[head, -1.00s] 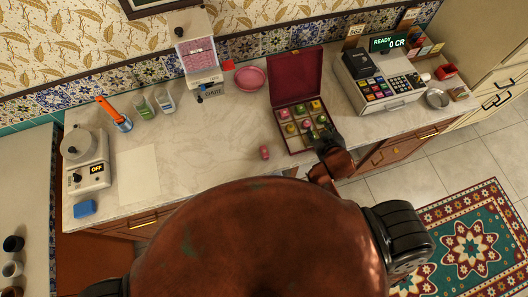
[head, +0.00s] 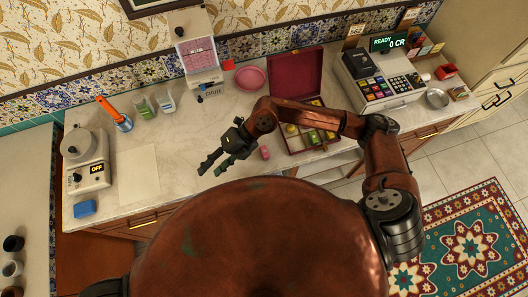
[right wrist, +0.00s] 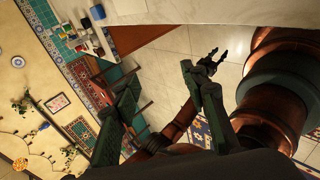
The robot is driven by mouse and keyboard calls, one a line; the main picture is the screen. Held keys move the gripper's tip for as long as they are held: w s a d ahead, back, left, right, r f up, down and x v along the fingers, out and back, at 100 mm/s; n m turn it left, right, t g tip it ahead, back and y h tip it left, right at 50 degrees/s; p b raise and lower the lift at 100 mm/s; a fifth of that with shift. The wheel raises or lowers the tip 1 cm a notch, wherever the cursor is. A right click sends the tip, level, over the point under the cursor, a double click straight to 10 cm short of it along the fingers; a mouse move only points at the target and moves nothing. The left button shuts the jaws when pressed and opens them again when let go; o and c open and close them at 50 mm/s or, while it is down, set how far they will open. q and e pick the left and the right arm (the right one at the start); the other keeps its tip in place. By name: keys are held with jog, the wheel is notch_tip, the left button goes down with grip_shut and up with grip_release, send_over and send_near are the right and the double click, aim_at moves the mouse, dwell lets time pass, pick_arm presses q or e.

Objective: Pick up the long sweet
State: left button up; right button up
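A small pinkish-red sweet (head: 264,153) lies alone on the counter in front of the sweet box (head: 296,72). It looks somewhat elongated. The box is open with its lid up and holds several coloured sweets, some hidden behind my right forearm. My right gripper (head: 209,173) is over the counter, left of the pinkish-red sweet and apart from it. Its fingers are spread and empty. In the right wrist view its two dark fingers (right wrist: 165,100) stand apart. A small dark claw (right wrist: 217,56) there looks like my left gripper, with its fingers apart, away from the counter.
A pink dish (head: 251,79) and a chute machine (head: 201,62) stand behind. The cash register (head: 380,84) is to the right. A pale sheet (head: 137,175) lies to the left. The counter's middle is clear. My right arm crosses in front of the box.

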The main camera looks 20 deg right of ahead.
jog(key=w+d+f+t+h, duration=0.1)
jog(key=w+d+f+h, duration=0.2)
jog(key=d, duration=0.3)
jog(key=w+d+f+h, duration=0.3)
jog(key=d+f, duration=0.1)
jog(key=d, duration=0.2)
jog(key=t+h, duration=0.1)
jog(key=h, duration=0.3)
send_over(265, 151)
jog(key=shift+w+a+f+m, duration=0.3)
jog(key=shift+w+f+m, duration=0.05)
jog(key=shift+f+m, duration=0.1)
jog(key=shift+d+f, duration=0.1)
jog(key=shift+f, duration=0.8)
jog(key=shift+s+d+f+p, duration=0.15)
jog(key=shift+f+p, duration=0.25)
jog(key=shift+f, duration=1.05)
jog(key=shift+s+f+p, duration=0.15)
jog(key=shift+f+p, duration=0.25)
jog(key=shift+f, duration=1.05)
grip_shut()
